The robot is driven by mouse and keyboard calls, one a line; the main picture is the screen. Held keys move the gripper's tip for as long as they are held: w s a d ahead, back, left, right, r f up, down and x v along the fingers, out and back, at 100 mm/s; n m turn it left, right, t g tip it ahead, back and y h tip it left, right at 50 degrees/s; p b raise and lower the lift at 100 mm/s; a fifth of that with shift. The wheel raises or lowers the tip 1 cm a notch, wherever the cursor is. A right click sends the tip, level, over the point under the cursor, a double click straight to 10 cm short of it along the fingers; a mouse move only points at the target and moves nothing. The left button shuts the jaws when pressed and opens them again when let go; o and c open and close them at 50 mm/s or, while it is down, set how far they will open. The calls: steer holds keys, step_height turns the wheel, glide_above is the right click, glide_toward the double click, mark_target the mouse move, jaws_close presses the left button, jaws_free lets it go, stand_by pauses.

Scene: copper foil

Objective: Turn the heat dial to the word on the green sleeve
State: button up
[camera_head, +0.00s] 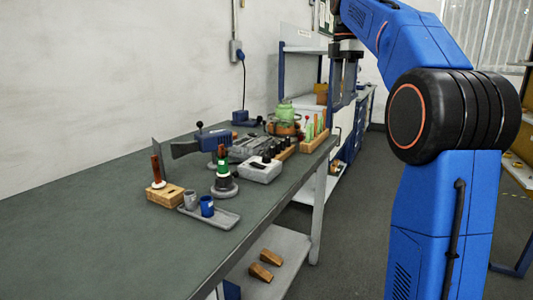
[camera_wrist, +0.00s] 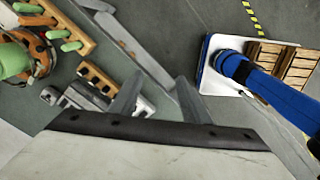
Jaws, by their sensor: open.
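My gripper (camera_head: 346,88) hangs open and empty, pointing down, beyond the right edge of the workbench.
The bench (camera_head: 80,225) is clear at the front left.

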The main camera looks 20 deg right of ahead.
steer(key=w+a+f+m, duration=0.1)
steer(key=w+a+m, duration=0.4)
steer(key=a+m, duration=0.65)
steer(key=m, duration=1.9)
glide_above(267, 156)
step_height(267, 156, down, 2)
step_height(267, 156, down, 17)
steer(key=shift+a+r, duration=0.1)
steer(key=shift+n, duration=0.25)
steer(key=c, duration=1)
